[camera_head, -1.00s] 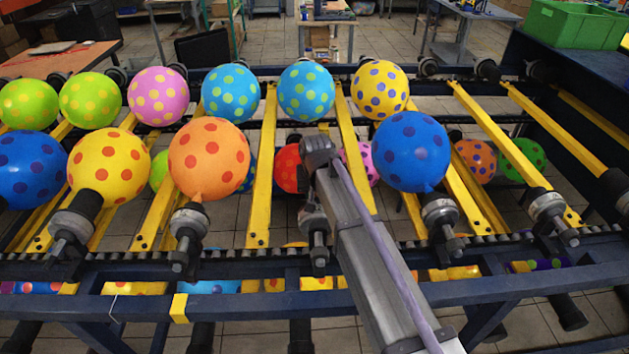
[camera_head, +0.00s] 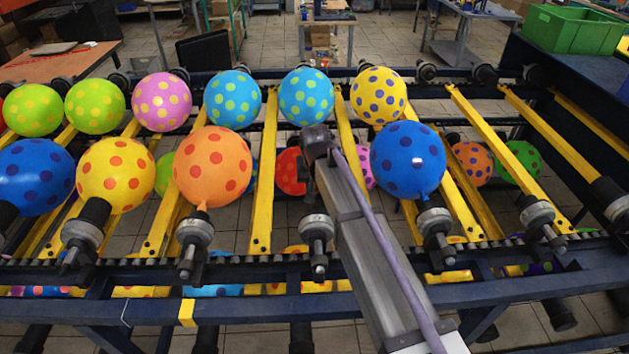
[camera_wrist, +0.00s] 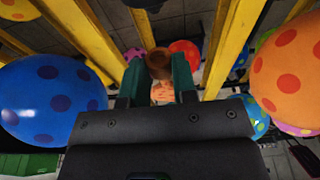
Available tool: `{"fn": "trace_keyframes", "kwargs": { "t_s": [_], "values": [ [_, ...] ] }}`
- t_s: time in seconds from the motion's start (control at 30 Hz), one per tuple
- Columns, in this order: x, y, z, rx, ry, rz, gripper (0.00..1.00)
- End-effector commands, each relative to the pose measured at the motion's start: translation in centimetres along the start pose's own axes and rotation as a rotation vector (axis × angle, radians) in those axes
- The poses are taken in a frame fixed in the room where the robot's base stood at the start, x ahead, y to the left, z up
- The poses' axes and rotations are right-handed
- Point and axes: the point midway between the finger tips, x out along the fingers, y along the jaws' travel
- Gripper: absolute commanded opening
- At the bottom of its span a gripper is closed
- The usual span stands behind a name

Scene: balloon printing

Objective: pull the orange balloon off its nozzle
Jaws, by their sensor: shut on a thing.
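A round orange balloon with red dots (camera_head: 212,166) stands inflated on its nozzle (camera_head: 195,236) in the front row. In the wrist view it also shows at the right (camera_wrist: 288,78), apart from my fingers. My gripper (camera_wrist: 158,85) has its green fingers close about a small orange piece (camera_wrist: 162,92). It looks like part of another, limp orange balloon, but its outline is mostly hidden. A brown round end (camera_wrist: 158,62) shows just beyond it. In the head view my arm hides the fingers, near the bare-looking nozzle (camera_head: 317,235) between the large orange and blue balloons.
A blue balloon (camera_head: 407,160) stands close right of my arm; it is at the left of the wrist view (camera_wrist: 50,98). A yellow balloon (camera_head: 115,175) stands left of the large orange one. Yellow bars (camera_head: 264,170) and several back-row balloons lie beyond.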

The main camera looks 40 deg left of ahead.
Motion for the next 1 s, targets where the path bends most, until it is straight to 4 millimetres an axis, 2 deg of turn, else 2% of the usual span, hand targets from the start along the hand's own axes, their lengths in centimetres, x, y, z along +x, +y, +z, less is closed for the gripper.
{"fn": "trace_keyframes", "kwargs": {
  "t_s": [0.03,0.8,1.0],
  "values": [
    [-1.4,0.0,-0.3,0.0,0.0,0.0,0.07],
    [-11.0,0.0,-2.2,0.0,0.0,0.0,0.07],
    [-11.0,0.0,-2.2,0.0,0.0,0.0,0.07]
  ]
}}
